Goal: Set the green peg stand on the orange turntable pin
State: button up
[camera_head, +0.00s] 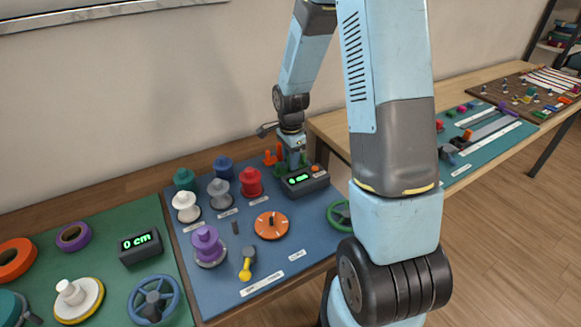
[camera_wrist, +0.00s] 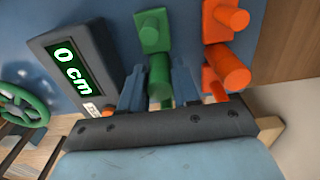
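In the wrist view a green peg stand (camera_wrist: 159,74) shows between the two fingers of my gripper (camera_wrist: 159,88). The fingers stand apart, one on each side of its post, with a narrow gap visible at the tips. In the head view my gripper (camera_head: 292,160) is low at the back right of the blue mat, by green pieces (camera_head: 303,158).
Orange peg stands (camera_wrist: 230,68) are close on the right of my gripper in the wrist view. A dark display box (camera_wrist: 78,75) reading 0 cm is close on its left. Several spools, including a red one (camera_head: 251,182), stand left of the gripper on the blue mat (camera_head: 315,235).

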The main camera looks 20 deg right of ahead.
grip_shut()
jog(key=shift+r, duration=3.55)
